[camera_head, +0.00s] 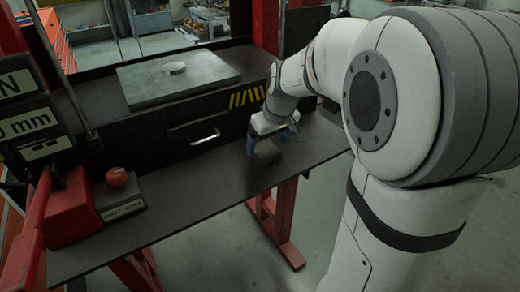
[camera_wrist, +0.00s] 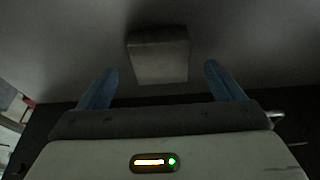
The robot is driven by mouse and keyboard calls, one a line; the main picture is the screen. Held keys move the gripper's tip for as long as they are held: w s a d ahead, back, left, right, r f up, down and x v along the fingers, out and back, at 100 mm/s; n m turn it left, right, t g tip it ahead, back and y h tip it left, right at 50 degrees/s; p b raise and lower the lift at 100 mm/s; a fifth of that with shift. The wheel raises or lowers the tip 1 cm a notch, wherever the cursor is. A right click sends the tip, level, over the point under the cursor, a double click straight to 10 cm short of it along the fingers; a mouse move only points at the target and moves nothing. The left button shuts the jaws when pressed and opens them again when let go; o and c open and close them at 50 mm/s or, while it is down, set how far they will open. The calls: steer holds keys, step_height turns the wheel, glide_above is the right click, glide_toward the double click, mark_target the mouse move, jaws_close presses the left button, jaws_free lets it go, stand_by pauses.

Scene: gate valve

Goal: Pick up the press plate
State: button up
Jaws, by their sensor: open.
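A small grey rectangular block, which I take to be the press plate (camera_wrist: 158,56), lies on the dark table in the wrist view. In the head view it shows as a dark shape (camera_head: 267,154) just under my gripper. My gripper (camera_head: 269,146) points down over the table with its blue fingers apart. In the wrist view my gripper (camera_wrist: 161,70) is open and empty. The block shows between the two fingertips, with a gap on each side. I cannot tell how high the fingertips are above it.
The dark table (camera_head: 200,204) is clear around the block. A drawer with a metal handle (camera_head: 205,137) is behind, under a grey slab (camera_head: 150,88) bearing a small disc (camera_head: 174,68). A red button box (camera_head: 118,190) and a red lever (camera_head: 35,215) stand at left.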

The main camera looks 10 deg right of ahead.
mark_target(266, 150)
steer(key=x, duration=0.3)
steer(key=shift+w+a+f, duration=0.1)
steer(key=shift+f, duration=0.05)
